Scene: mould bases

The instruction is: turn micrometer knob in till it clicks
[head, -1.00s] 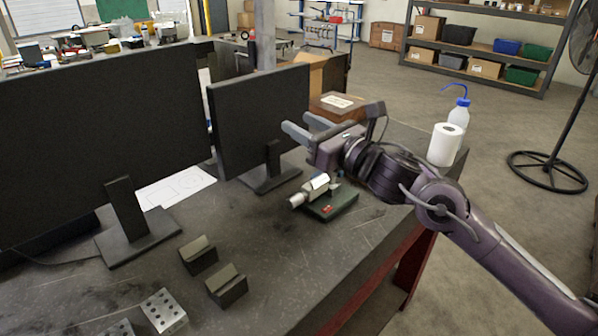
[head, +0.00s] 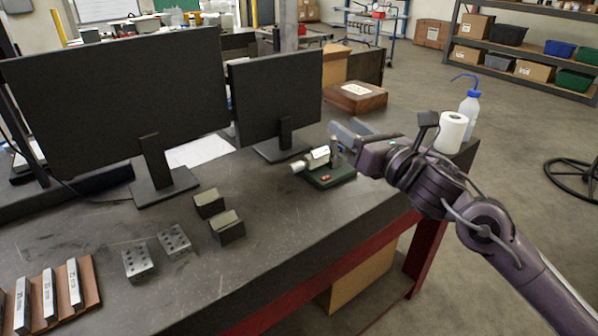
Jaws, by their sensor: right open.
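The micrometer (head: 317,159) is a small silver and white instrument held in a stand with a dark green base (head: 333,178) on the bench. Its knob (head: 298,167) is the silver cylinder at the left end and points left. A small red mark shows on the base. My right gripper (head: 344,126) reaches in from the right, just above and behind the micrometer in the picture. Its two grey fingers are apart, with nothing between them, and point to the upper left. They look clear of the micrometer. My left gripper is not in view.
Two black monitors (head: 275,92) stand behind and left of the micrometer. Dark blocks (head: 227,226), drilled metal blocks (head: 174,241) and a rack of bars (head: 50,296) lie front left. A wooden box (head: 357,97), paper roll (head: 451,132) and wash bottle (head: 468,108) stand at the back right.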

